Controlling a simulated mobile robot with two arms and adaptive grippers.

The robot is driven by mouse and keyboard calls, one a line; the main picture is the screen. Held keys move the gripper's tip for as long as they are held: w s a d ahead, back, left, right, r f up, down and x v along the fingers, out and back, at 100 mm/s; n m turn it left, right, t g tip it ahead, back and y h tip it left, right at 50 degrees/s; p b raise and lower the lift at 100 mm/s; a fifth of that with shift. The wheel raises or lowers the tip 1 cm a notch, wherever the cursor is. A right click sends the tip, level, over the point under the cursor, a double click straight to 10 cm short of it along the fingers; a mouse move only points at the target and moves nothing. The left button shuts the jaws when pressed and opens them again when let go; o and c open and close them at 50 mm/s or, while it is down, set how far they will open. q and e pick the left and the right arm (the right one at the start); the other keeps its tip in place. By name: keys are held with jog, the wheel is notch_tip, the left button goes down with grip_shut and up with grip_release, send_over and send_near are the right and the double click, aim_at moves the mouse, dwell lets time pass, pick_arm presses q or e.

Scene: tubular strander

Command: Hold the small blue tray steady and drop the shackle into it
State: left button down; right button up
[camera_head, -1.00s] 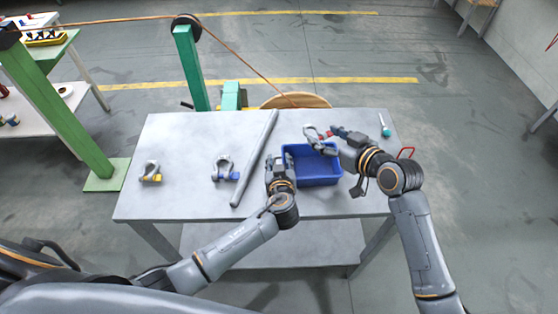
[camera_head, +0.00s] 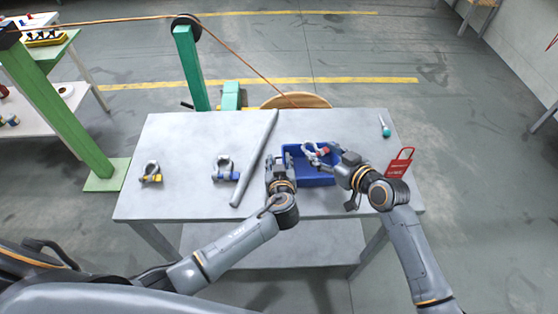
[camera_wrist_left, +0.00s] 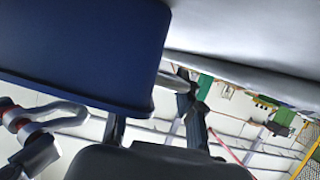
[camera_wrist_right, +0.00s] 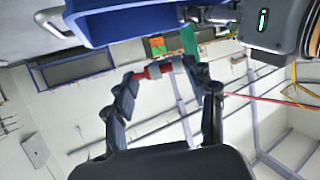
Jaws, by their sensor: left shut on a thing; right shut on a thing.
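The small blue tray (camera_head: 318,178) sits on the grey table, right of its middle. My left gripper (camera_head: 279,160) is shut on the tray's left wall; the tray fills the upper left of the left wrist view (camera_wrist_left: 80,50). My right gripper (camera_head: 334,162) is shut on a grey shackle (camera_head: 312,150) with a red pin and holds it over the tray. The shackle's red pin end shows between the fingers in the right wrist view (camera_wrist_right: 155,70). The shackle also shows in the left wrist view (camera_wrist_left: 45,118). The exact gap between shackle and tray floor is unclear.
Two other shackles, one with yellow (camera_head: 151,172) and one with blue (camera_head: 224,168), lie on the table (camera_head: 180,195) to the left. A long grey bar (camera_head: 255,160) lies left of my left gripper. A red padlock-shaped item (camera_head: 399,164) and a teal-handled tool (camera_head: 385,127) are at right.

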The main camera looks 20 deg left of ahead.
jog(key=o, duration=1.4)
jog(key=v, duration=1.2)
pick_arm(q)
jog(key=c, duration=0.8)
grip_release()
